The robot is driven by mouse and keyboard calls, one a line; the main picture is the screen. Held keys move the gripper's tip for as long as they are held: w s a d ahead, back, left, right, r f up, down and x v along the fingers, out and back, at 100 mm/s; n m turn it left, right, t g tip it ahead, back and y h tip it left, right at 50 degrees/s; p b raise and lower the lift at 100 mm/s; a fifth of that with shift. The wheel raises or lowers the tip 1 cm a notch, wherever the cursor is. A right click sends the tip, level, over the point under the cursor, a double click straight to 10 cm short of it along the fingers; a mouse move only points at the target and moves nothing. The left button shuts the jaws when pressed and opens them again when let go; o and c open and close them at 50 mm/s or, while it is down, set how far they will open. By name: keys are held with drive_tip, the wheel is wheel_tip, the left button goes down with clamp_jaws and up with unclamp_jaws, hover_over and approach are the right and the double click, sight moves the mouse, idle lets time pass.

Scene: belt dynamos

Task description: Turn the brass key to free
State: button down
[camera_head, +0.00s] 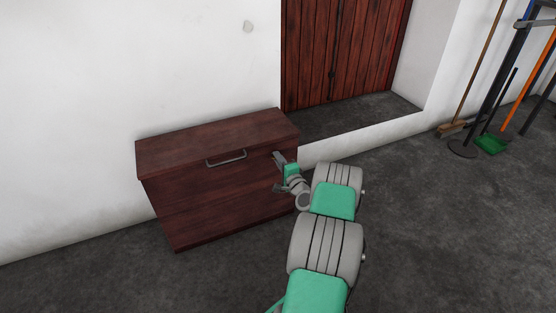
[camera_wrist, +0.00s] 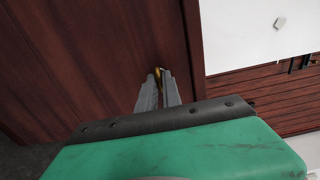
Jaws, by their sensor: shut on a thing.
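The brass key (camera_wrist: 158,74) shows as a small yellow piece between my fingertips in the wrist view, against the dark wood of the chest. Most of it is hidden by the fingers, and its turn angle cannot be told. My gripper (camera_wrist: 160,84) is shut on the key, near the chest's edge. In the head view my gripper (camera_head: 278,157) is at the upper right of the front of the brown wooden chest (camera_head: 205,205), and the key is too small to make out there.
A grey bar handle (camera_head: 226,159) sits on the chest front, left of my gripper. A white wall stands behind the chest. A red wooden door (camera_head: 345,50) is at the back. A broom (camera_head: 452,129) and a green dustpan (camera_head: 491,144) stand far right. Grey floor to the right is clear.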

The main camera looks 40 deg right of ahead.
drive_tip(key=c, duration=1.5)
unclamp_jaws()
drive_tip(key=p+v, duration=0.2)
drive_tip(key=v, duration=0.5)
drive_tip(key=shift+s+a, duration=0.15)
drive_tip(key=shift+s, duration=0.2)
